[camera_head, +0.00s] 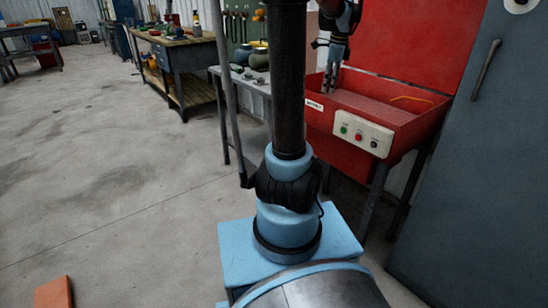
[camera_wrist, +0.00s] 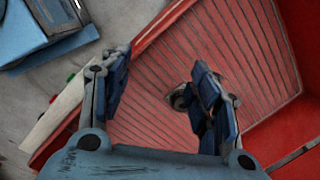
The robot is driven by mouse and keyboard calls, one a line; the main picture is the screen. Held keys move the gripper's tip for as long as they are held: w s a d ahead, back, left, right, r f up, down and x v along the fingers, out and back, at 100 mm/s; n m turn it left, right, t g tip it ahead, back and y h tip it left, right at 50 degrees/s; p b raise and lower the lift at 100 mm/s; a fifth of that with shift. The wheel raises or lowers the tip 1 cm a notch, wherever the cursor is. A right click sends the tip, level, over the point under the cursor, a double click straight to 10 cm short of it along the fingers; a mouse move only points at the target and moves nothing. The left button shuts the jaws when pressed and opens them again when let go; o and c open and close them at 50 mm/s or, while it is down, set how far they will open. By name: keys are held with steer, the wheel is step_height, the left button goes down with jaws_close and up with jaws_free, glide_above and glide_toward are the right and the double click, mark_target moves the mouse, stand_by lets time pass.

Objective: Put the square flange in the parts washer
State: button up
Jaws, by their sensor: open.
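The parts washer (camera_head: 408,116) is a red basin on legs with a raised red lid behind it and a control panel on its front. My gripper (camera_head: 329,84) points down over the basin's left end. In the wrist view my gripper (camera_wrist: 158,66) has its fingers spread, with nothing held between them. The ribbed red floor of the parts washer (camera_wrist: 236,62) lies below. A small roundish metal piece (camera_wrist: 178,98) shows on that floor, partly hidden by the right finger; I cannot tell whether it is the square flange. No square flange is clearly recognisable in the head view.
A grey side table (camera_head: 240,78) with pots stands left of the washer. A workbench (camera_head: 180,45) is further back. A grey cabinet (camera_head: 470,180) closes off the right side. A yellow hose (camera_head: 412,99) lies at the basin's rear. The concrete floor at left is mostly clear.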

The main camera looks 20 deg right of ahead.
steer(key=s+a+f+n, duration=0.5)
steer(key=s+a+n, duration=0.3)
steer(key=a, duration=0.4)
steer(key=s+a+f+n, duration=0.4)
steer(key=s+a+n, duration=0.2)
steer(key=a+n, duration=0.45)
steer(key=s+a+f+n, duration=0.6)
steer(key=s+f, duration=0.1)
steer(key=shift+s+a+f+t, duration=0.15)
steer(key=shift+s+f+t, duration=0.15)
steer(key=shift+s+f, duration=0.1)
steer(key=shift+w, duration=0.1)
